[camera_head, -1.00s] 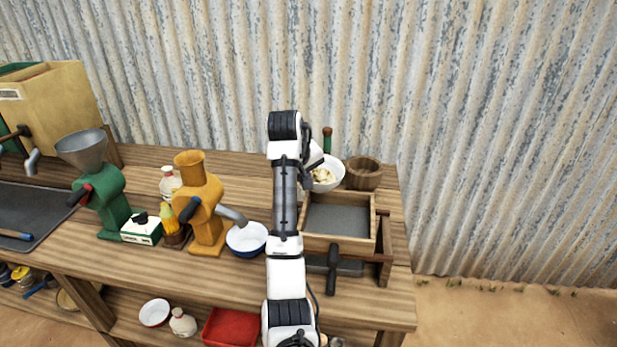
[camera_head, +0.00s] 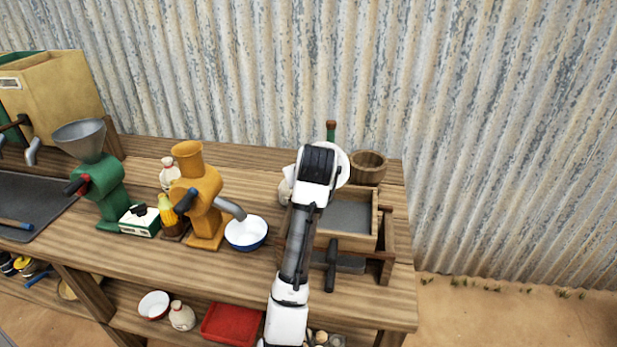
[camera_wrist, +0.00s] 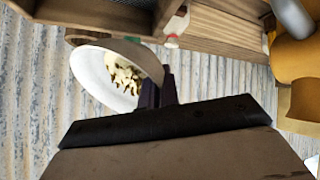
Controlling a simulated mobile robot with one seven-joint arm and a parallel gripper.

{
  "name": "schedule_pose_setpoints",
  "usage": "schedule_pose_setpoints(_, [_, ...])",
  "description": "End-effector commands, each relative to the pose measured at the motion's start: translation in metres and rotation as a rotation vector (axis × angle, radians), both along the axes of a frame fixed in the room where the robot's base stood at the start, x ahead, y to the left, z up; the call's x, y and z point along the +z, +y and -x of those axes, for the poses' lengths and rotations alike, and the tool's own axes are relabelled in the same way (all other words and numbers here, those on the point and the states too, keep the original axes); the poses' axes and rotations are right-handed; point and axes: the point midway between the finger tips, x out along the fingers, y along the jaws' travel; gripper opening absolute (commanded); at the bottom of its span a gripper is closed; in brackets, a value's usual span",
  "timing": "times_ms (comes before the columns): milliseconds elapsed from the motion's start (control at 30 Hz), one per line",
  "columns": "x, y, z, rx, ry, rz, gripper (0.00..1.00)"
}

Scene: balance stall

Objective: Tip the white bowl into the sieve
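The white bowl (camera_wrist: 90,78) holds pale, lumpy contents and is seen tilted in the wrist view, against the corrugated wall. In the head view the bowl (camera_head: 344,168) is mostly hidden behind my arm; only its right side shows. My gripper (camera_wrist: 160,88) has its dark fingers close together at the bowl's rim and appears shut on it. The fingers are hidden in the head view. The sieve (camera_head: 375,228), a square wooden frame with a grey mesh bottom, sits at the right of the bench, in front of the bowl and partly covered by my arm.
A wooden bowl (camera_head: 368,168) stands just right of the white bowl, and a green bottle (camera_head: 331,131) is behind. A blue-rimmed bowl (camera_head: 246,233) and an orange mill (camera_head: 200,200) stand left of the sieve. A dark-handled tool (camera_head: 331,265) is at the sieve's front.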

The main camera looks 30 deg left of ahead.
Motion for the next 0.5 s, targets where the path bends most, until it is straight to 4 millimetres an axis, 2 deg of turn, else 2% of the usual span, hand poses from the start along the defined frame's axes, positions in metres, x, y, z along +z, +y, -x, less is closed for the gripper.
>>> schedule_pose_setpoints(500, [0.0003,-0.0016,0.0058,0.001,-0.044,-0.078,0.00])
